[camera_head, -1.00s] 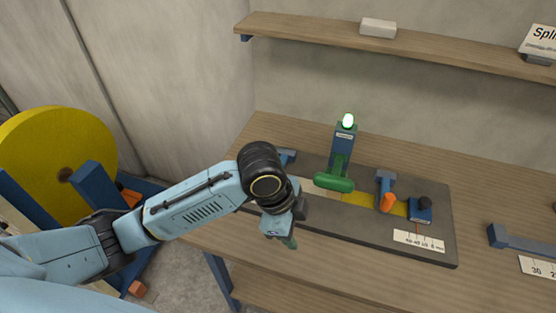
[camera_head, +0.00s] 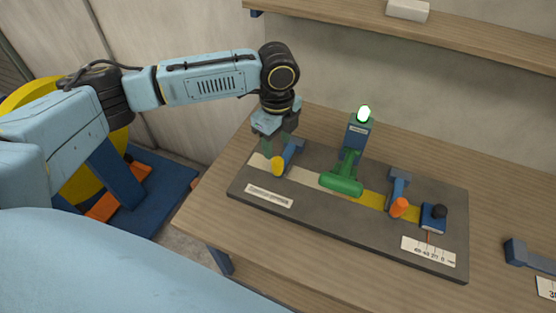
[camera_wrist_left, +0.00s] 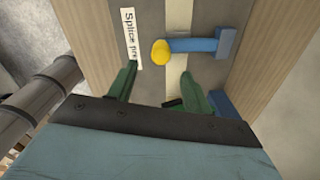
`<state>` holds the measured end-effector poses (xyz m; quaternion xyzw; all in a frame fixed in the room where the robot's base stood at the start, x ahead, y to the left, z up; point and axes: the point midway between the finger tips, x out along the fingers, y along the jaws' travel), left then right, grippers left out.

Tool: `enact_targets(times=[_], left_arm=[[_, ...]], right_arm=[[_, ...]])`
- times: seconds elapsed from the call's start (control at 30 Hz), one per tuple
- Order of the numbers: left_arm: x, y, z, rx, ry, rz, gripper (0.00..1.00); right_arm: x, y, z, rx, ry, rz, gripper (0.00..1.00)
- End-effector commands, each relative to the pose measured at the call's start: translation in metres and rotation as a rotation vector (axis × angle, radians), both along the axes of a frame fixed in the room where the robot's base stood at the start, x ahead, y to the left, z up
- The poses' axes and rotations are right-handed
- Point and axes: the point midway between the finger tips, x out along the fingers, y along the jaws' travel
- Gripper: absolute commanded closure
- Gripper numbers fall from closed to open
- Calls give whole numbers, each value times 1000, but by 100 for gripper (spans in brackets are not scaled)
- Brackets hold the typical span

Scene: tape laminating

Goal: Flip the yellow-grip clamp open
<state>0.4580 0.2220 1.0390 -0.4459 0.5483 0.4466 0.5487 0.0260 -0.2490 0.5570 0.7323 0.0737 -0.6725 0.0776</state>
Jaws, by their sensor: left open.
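The yellow-grip clamp (camera_head: 290,156) stands at the left end of the dark splice board (camera_head: 340,226). Its blue lever ends in a yellow grip (camera_head: 278,167) that points toward the board's front edge. In the left wrist view the yellow grip (camera_wrist_left: 161,52) lies beyond my fingertips, with the blue lever running right to its blue base (camera_wrist_left: 226,45). My left gripper (camera_head: 280,143) is open and empty, just behind and above the clamp; its green fingers (camera_wrist_left: 158,82) are spread in the left wrist view, apart from the grip. My right gripper is not in view.
A green-handled press (camera_head: 342,185) with a lit lamp stands mid-board. An orange-grip clamp (camera_head: 398,205) and a blue block with a black knob (camera_head: 434,217) are to its right. A pale strip runs along the board. A shelf (camera_head: 450,35) hangs above the table (camera_head: 330,270).

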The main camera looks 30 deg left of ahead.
Motion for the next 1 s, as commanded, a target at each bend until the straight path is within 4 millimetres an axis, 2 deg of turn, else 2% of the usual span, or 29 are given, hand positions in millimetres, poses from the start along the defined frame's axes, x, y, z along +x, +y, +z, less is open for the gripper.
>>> enact_targets(times=[0.03,0.2,0.4,0.8,1.0], left_arm=[[-1,0,-13,1,4,2,50],[-1,-1,-47,-1,2,0,50],[0,0,-71,0,0,1,50],[0,-1,-79,0,-1,0,50],[0,-1,-79,-1,-1,0,75]], right_arm=[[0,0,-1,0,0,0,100],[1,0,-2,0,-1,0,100],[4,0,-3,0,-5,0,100],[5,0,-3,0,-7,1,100],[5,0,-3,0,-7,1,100]])
